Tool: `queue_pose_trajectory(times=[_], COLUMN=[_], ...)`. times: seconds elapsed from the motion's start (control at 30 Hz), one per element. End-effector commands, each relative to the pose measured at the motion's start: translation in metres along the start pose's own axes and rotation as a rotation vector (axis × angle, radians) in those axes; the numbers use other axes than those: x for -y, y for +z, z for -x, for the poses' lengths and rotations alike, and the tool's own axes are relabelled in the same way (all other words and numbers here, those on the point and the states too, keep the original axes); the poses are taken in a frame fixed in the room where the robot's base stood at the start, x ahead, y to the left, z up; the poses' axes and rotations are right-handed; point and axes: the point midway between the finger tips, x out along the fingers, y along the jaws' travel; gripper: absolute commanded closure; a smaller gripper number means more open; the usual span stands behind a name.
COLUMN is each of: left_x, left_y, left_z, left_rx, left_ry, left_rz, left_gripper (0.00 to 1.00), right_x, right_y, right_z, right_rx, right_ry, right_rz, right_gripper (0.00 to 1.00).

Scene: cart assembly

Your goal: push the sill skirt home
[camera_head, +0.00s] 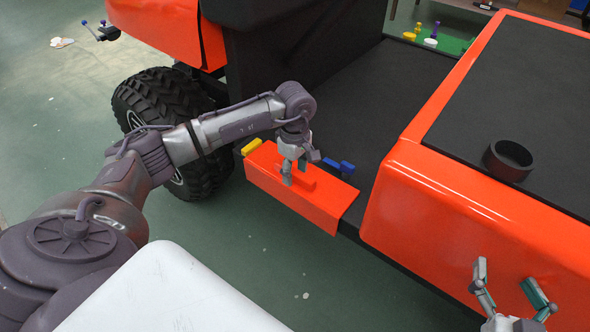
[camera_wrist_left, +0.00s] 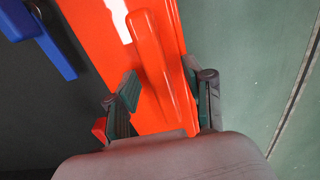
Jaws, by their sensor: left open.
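The sill skirt (camera_head: 325,208) is an orange panel with a raised bar handle (camera_head: 308,182), lying along the cart's sill between the wheel and the orange body. In the left wrist view the skirt (camera_wrist_left: 185,121) runs lengthwise, with its handle (camera_wrist_left: 150,50) on top. My left gripper (camera_head: 294,174) is over the skirt at the handle. In the left wrist view its open fingers (camera_wrist_left: 163,95) stand on either side of the handle's near part, with gaps visible. My right gripper (camera_head: 507,283) is open and empty in front of the orange body at lower right. The skirt's seam with the sill is partly hidden.
A yellow block (camera_head: 251,146) and a blue latch-like part (camera_head: 339,165) sit along the skirt's inner side. The black-tyred wheel (camera_head: 160,110) is to its left. A black ring (camera_head: 508,160) lies on the dark deck (camera_head: 520,95). Green floor (camera_head: 250,235) is clear in front.

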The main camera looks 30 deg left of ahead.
Motion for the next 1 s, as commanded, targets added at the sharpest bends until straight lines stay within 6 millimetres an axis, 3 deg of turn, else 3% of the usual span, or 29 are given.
queue_pose_trajectory(times=[0.17,0.63,1.0], left_x=[0.0,-0.001,0.0], left_y=[0.0,0.0,0.0], left_z=[0.006,0.072,0.081], left_rx=[-0.001,0.0,0.0], left_ry=[0.0,0.003,0.001], left_rz=[0.0,0.001,0.0], left_gripper=[0.48,0.48,0.48], right_x=[-0.002,-0.001,0.0], right_y=[-0.002,0.0,0.0], right_z=[-0.001,0.0,0.0], right_rx=[-0.005,0.0,0.0], right_ry=[0.002,0.001,0.001], right_rz=[0.003,0.002,0.001], right_gripper=[0.2,0.2,0.2])
